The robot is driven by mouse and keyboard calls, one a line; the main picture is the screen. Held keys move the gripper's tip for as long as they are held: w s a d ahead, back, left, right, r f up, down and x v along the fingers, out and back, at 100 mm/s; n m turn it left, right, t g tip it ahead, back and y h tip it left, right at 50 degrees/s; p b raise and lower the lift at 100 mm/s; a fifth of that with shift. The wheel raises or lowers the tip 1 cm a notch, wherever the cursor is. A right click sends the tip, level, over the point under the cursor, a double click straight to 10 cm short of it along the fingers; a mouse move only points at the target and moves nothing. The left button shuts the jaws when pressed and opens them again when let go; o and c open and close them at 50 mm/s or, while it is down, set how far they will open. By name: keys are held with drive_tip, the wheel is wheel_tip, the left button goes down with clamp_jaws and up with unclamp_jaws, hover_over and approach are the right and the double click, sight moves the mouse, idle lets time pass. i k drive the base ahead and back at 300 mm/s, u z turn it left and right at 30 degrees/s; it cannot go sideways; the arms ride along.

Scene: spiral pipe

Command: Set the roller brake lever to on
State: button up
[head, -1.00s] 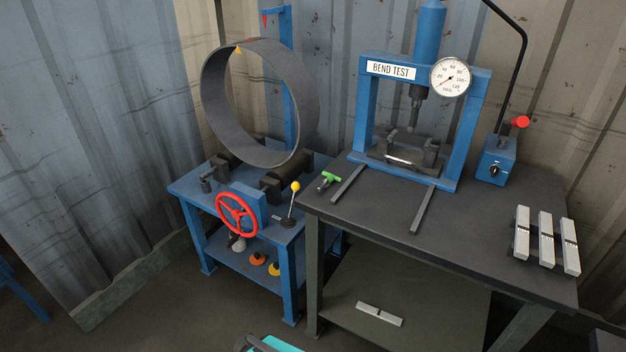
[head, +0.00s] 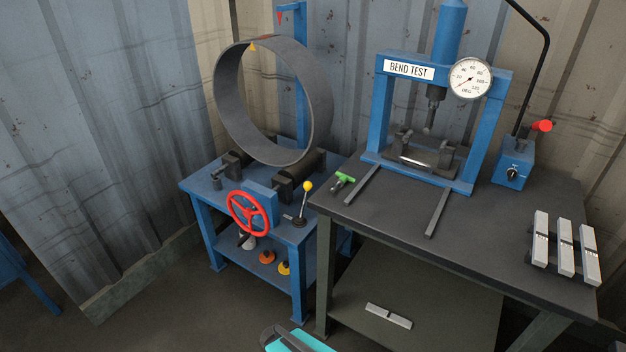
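In the head view, the roller stand (head: 208,182) is a blue table with dark rollers (head: 298,176) and a large grey pipe ring (head: 322,98) standing on them. A lever with a yellow ball knob (head: 307,187) rises from a dark round base at the stand's right front; I take it to be the roller brake lever. It stands nearly upright, tilted slightly right at the top. Its on and off marks are not readable. A red handwheel (head: 248,213) is to its left. My gripper is not in view.
A dark workbench (head: 480,232) close on the right holds a blue bend test press (head: 380,115), a green-handled tool (head: 343,181) and grey metal specimens (head: 564,246). Orange and yellow items (head: 267,257) lie on the stand's lower shelf. Floor is open at front left.

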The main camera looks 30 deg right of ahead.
sight(308, 185)
drive_tip(key=u, duration=0.25)
drive_tip(key=i, duration=0.5)
drive_tip(key=u, duration=0.55)
